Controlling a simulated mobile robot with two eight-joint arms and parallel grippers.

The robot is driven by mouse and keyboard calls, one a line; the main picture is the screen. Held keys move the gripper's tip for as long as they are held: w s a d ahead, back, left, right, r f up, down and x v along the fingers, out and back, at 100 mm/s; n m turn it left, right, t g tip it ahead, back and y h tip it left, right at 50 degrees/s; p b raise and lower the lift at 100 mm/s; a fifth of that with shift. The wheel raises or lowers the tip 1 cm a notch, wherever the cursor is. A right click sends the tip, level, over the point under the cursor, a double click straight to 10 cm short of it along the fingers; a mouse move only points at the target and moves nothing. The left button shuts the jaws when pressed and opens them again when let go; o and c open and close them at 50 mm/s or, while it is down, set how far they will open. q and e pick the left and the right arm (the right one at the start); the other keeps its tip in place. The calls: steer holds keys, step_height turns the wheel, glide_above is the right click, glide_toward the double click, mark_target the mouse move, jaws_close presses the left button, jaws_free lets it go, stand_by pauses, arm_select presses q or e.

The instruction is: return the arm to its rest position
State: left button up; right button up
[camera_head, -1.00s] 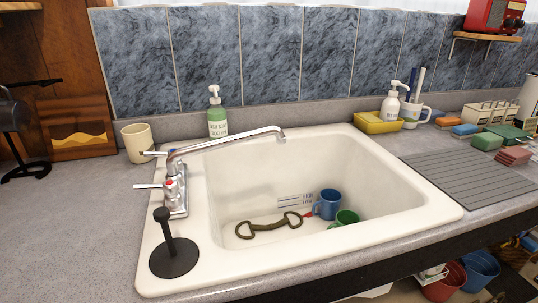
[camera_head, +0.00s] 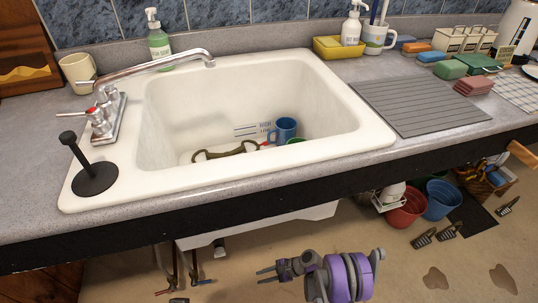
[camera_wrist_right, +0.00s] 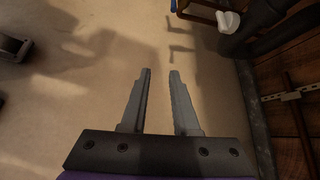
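My right gripper (camera_head: 265,275) is low in the head view, below the counter's front edge and in front of the sink cabinet space. Its purple and grey arm reaches in from the right of it, and its fingers point left. In the right wrist view the two grey fingers (camera_wrist_right: 160,75) stand apart with an empty gap, over bare floor. My left gripper is in neither view.
The black counter edge (camera_head: 240,206) runs above my right gripper. Pipes (camera_head: 172,268) stand to its left under the sink (camera_head: 230,178). A red bucket (camera_head: 404,208) and a blue bucket (camera_head: 441,199) stand to the right. The floor (camera_head: 425,265) between is largely clear.

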steer(key=s+d+r+n+t+h, duration=0.1)
steer(key=d+r+n+h, duration=0.3)
steer(key=r, duration=1)
steer(key=s+d+r+n+t+h, duration=0.1)
steer(key=d+r+n, duration=0.3)
steer(key=r, duration=0.9)
steer(key=s+d+r+n+t+h, duration=0.1)
steer(key=s+d+r+n+h, duration=0.35)
steer(key=s, duration=0.55)
steer(key=s+d+r+n+t+h, duration=0.1)
steer(key=s+d+r+n, duration=0.2)
steer(key=s+d+r, duration=0.55)
arm_select(q)
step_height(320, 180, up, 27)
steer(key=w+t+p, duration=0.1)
steer(key=p, duration=2.3)
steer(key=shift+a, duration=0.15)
arm_select(e)
step_height(320, 180, up, 24)
steer(key=a+t, duration=0.1)
steer(key=shift+s+a, duration=0.15)
steer(key=shift+s, duration=0.15)
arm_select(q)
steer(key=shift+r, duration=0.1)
arm_select(e)
steer(key=shift+f+m, duration=0.1)
steer(key=shift+m, duration=0.15)
